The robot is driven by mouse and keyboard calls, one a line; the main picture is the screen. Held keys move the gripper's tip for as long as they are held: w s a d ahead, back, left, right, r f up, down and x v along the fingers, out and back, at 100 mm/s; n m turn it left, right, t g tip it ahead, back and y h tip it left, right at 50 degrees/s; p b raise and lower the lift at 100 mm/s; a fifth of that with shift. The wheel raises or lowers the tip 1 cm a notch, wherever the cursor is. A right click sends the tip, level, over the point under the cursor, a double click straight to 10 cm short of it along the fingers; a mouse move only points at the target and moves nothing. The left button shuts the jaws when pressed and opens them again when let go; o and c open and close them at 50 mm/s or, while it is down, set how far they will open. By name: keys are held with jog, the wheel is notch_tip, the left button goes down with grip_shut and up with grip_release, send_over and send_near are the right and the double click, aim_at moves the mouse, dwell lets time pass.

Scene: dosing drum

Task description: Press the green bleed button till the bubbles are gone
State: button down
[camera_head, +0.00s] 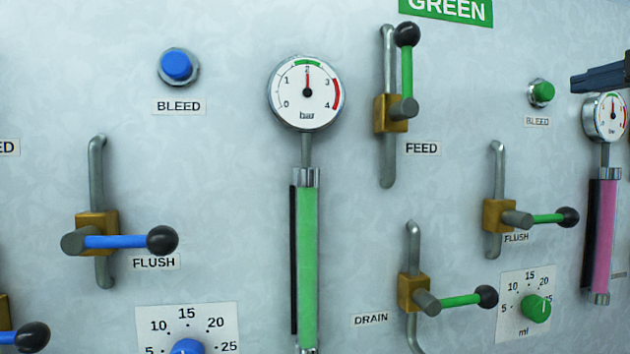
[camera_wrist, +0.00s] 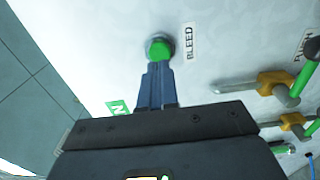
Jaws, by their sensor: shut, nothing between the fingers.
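The green bleed button (camera_head: 542,93) sits in a metal ring on the wall panel, above its BLEED label, at the right in the head view. It also shows in the wrist view (camera_wrist: 159,49), just beyond my fingertips. My gripper (camera_head: 576,83) is at the right edge of the head view, shut and empty. Its tips are a little right of the button, with a visible gap. The fingers (camera_wrist: 157,70) show closed together in the wrist view. The sight tube (camera_head: 307,260) is filled with green liquid; I make out no bubbles in it.
A gauge (camera_head: 307,92) above the tube points near 2 bar. Green-handled FEED (camera_head: 407,75), FLUSH (camera_head: 548,218) and DRAIN (camera_head: 461,300) levers stick out of the panel. A blue bleed button (camera_head: 176,65) is at the left. A pink tube (camera_head: 602,235) stands at the right.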

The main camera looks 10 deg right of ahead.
jog(key=s, duration=0.5)
jog(key=shift+s+d, duration=0.1)
jog(key=shift+s, duration=0.2)
dwell(0.4)
